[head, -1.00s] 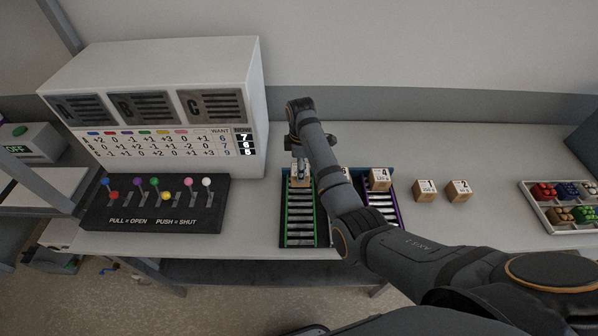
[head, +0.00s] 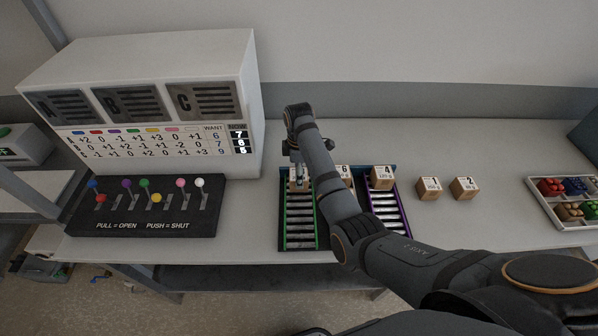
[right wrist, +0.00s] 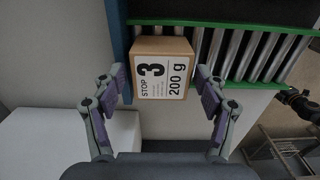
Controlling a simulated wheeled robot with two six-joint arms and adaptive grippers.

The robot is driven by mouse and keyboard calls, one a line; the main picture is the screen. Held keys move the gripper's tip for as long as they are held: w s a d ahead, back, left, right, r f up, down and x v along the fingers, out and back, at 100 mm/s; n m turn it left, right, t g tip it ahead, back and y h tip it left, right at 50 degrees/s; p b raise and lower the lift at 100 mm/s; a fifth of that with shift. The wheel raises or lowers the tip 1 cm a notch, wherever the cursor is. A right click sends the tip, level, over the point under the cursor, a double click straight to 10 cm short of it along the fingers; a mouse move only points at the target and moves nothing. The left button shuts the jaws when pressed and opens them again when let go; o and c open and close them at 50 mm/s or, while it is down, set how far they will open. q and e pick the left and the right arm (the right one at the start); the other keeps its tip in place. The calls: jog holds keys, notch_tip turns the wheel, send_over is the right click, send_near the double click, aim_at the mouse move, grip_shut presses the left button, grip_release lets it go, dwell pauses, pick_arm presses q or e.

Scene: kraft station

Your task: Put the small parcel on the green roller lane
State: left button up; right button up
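A small tan parcel labelled "3, 200 g" (right wrist: 161,68) sits at the far end of the green roller lane (head: 300,222), against its blue end; it also shows partly under my gripper in the head view (head: 295,186). My right gripper (head: 300,180) is above the parcel. In the right wrist view its two purple-padded fingers (right wrist: 162,92) stand open on either side of the parcel, with gaps to both sides. The green-railed rollers (right wrist: 262,86) stretch right from the parcel there. My left gripper is not in view.
Parcel 6 (head: 345,174), partly behind my arm, and parcel 4 (head: 382,177) sit at the lanes' far ends; the purple lane (head: 389,216) is right. Parcels 1 (head: 429,188) and 2 (head: 464,188) stand on the table. A lever panel (head: 150,215) is left, a tray (head: 572,218) right.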

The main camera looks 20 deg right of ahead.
jog(key=shift+r, duration=0.45)
notch_tip(320, 180, up, 6)
jog(key=shift+w+f+b, duration=0.1)
jog(key=shift+b, duration=0.65)
pick_arm(q)
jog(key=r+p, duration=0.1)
jog(key=p, duration=0.1)
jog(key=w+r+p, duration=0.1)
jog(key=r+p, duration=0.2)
jog(key=p, duration=0.1)
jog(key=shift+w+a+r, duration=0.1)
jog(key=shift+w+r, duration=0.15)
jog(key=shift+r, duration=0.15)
pick_arm(e)
notch_tip(320, 180, up, 6)
jog(key=shift+f, duration=0.1)
jog(key=shift+s+f, duration=0.15)
jog(key=shift+s, duration=0.05)
